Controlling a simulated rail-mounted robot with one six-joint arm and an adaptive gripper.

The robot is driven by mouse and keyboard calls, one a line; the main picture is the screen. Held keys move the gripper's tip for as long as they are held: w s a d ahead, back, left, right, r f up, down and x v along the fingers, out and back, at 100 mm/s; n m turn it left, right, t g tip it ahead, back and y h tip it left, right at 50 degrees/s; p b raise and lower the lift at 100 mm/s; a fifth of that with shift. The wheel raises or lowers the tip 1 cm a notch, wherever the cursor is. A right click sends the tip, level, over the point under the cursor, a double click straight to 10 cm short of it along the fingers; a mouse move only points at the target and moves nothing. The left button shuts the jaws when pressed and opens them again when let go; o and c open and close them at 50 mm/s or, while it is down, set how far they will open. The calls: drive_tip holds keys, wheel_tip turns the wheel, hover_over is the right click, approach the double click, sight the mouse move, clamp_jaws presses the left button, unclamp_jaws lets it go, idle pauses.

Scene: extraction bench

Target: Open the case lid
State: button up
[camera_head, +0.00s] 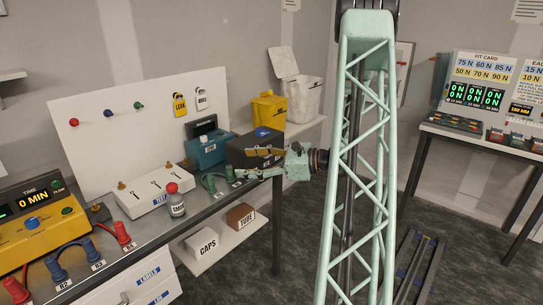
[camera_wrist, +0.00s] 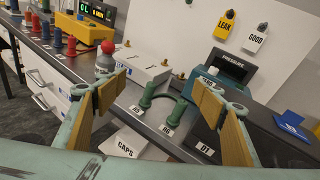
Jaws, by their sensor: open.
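The case is a dark box (camera_head: 240,145) with a blue label on top, at the right end of the bench in the head view. Its lid looks shut. In the wrist view a dark surface with a blue label (camera_wrist: 291,129), seemingly the case, shows at the right edge, partly hidden by a finger. My gripper (camera_head: 246,163) is open and empty in front of the case, its fingers pointing left along the bench. In the wrist view my gripper (camera_wrist: 163,82) has its tan-padded fingers wide apart. I cannot tell whether a finger touches the case.
A teal pressure gauge (camera_head: 207,150) stands left of the case. Green fittings (camera_wrist: 150,95) stand on the bench between my fingers. A white test block (camera_head: 153,194) and a red-capped bottle (camera_head: 175,204) are further left. A yellow bin (camera_head: 268,110) stands behind.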

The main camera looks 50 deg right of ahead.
drive_tip(key=s+d+f+m+t+h, duration=0.1)
drive_tip(key=s+d+f+m+h, duration=0.1)
drive_tip(key=d, duration=0.4)
drive_tip(key=s+d+f+m+t+h, duration=0.1)
drive_tip(key=s+d+f+m+h, duration=0.1)
drive_tip(key=d, duration=0.5)
drive_tip(key=s+d+f+m+t+h, duration=0.1)
drive_tip(key=s+d+f+m+h, duration=0.2)
drive_tip(key=s+d, duration=0.3)
drive_tip(key=shift+d, duration=0.55)
drive_tip(key=shift+w+f, duration=0.1)
drive_tip(key=shift+w, duration=0.05)
drive_tip(key=shift+w+d+b, duration=0.2)
drive_tip(key=shift+w, duration=2.05)
drive_tip(key=shift+w+d+b, duration=0.15)
drive_tip(key=shift+w+b, duration=0.05)
drive_tip(key=shift+w, duration=2.05)
drive_tip(key=shift+w+d+b, duration=0.2)
drive_tip(key=shift+w, duration=2.05)
drive_tip(key=shift+c, duration=0.2)
drive_tip(key=c, duration=0.9)
